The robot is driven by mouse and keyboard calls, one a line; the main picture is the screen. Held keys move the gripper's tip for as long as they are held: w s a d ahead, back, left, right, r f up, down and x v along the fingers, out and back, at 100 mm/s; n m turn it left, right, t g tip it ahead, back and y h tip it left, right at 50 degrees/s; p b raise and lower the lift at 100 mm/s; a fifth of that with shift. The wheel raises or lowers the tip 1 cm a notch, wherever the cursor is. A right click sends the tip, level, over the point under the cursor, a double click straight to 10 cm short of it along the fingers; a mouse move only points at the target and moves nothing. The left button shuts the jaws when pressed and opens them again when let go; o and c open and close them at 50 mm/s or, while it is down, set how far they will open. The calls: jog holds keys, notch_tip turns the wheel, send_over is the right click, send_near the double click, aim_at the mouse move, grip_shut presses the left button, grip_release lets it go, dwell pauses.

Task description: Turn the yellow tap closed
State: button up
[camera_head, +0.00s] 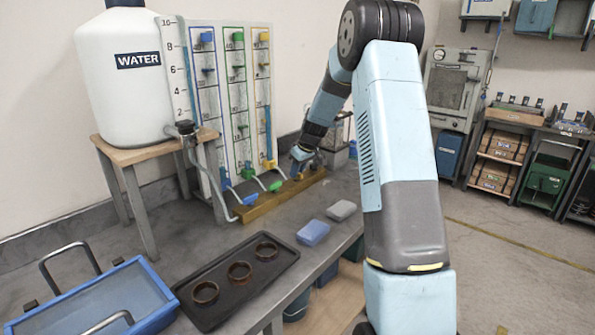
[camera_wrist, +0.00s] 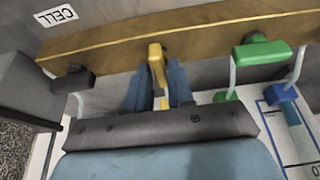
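The yellow tap (camera_wrist: 156,54) sits on the wooden beam, upper middle of the wrist view. Its handle lies roughly across the beam, pointing toward my gripper. My gripper (camera_wrist: 157,82) has one blue finger on each side of the handle's near end, spread apart. I cannot tell whether either finger touches it. In the head view my gripper (camera_head: 304,155) is at the far end of the wooden beam (camera_head: 262,208) and hides the yellow tap there. A yellow fitting (camera_head: 269,163) shows at the foot of the third gauge column.
The green tap (camera_wrist: 262,50) is right of the yellow one on the beam. A dark block (camera_wrist: 72,80) is close on the left. A gauge board (camera_head: 235,100) stands behind. A water tank (camera_head: 125,95), black tray (camera_head: 225,307) and blue bin (camera_head: 150,320) are further left.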

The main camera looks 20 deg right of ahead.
grip_shut()
jog(key=shift+s+m, duration=0.1)
jog(key=shift+m, duration=0.3)
jog(key=m, duration=0.1)
jog(key=m+h, duration=0.1)
jog(key=m, duration=0.1)
jog(key=shift+a+m+t+h, duration=0.15)
jog(key=shift+m+t+h, duration=0.15)
jog(key=m+h, duration=0.1)
jog(key=m, duration=0.3)
jog(key=shift+a+f+h, duration=0.1)
jog(key=shift+a+h, duration=0.1)
jog(key=shift+h, duration=0.2)
jog(key=m, duration=0.2)
jog(key=m+g+h, duration=0.1)
jog(key=m, duration=0.2)
jog(key=shift+h, duration=0.3)
jog(key=shift+m+g+h, duration=0.5)
jog(key=shift+m+g, duration=0.1)
jog(key=shift+m, duration=1.6)
jog(key=shift+a, duration=0.1)
